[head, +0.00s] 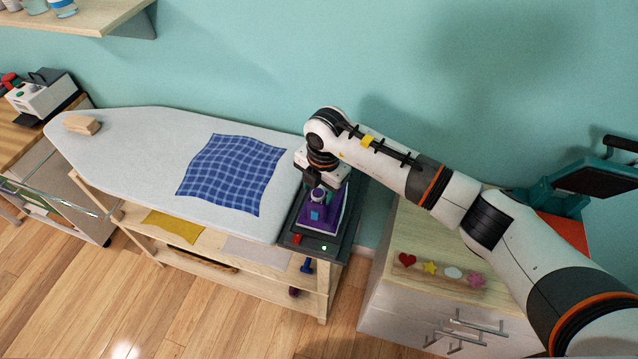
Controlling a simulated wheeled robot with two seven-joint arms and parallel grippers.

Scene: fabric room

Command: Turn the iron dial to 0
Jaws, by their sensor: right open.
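The purple iron (330,214) stands on a dark iron rest (327,243) at the right end of the ironing board. A light round part, which may be its dial (318,195), shows on top of the iron; its setting is too small to read. My right gripper (318,184) points down right over the iron, at the top of it. Its fingers are largely hidden by the wrist, and I cannot tell whether they touch the dial. The right gripper is open. My left gripper is not in view.
The ironing board (145,140) carries a blue checked cloth (232,172) and a wooden block (82,125). A cabinet (440,255) with small coloured shapes stands right, under my right arm.

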